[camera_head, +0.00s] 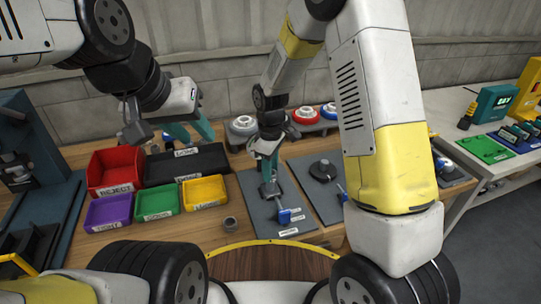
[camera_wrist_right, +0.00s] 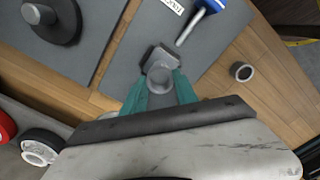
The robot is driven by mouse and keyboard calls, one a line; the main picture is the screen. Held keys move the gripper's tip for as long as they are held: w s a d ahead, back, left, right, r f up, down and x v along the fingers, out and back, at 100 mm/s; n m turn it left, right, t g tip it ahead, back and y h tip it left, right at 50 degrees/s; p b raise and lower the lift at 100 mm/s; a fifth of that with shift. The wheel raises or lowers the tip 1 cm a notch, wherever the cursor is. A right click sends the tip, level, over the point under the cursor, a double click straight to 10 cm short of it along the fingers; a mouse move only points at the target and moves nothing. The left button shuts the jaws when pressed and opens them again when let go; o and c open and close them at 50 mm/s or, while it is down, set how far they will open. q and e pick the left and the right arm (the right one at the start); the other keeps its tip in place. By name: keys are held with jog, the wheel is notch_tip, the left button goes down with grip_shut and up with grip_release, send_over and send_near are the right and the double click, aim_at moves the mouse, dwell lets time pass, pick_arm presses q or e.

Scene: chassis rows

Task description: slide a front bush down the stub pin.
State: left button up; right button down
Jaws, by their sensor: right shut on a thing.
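My right gripper (camera_head: 268,168) points down over the left grey mat (camera_head: 258,225). Its teal fingers are shut on a grey round bush (camera_wrist_right: 160,77) in the right wrist view. The bush is at a grey block (camera_wrist_right: 158,55) on the mat; the stub pin is hidden, so I cannot tell whether the bush is around it. A second grey bush (camera_head: 231,224) stands on the wooden table left of the mat; it also shows in the right wrist view (camera_wrist_right: 241,72). My left gripper (camera_head: 190,130) is open and empty above the bins at the back left.
A blue-handled tool (camera_head: 289,216) lies on the mat near the block. A red bin (camera_head: 115,170), a black tray (camera_head: 187,163) and several small coloured bins are left. A second mat (camera_head: 325,205) with a dark round part (camera_head: 322,170) is right. Red and white round parts stand behind.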

jog(key=shift+f, duration=0.1)
jog(key=shift+f, duration=0.7)
jog(key=c, duration=0.9)
grip_release()
jog(key=shift+r, duration=3.9)
jog(key=shift+r, duration=0.1)
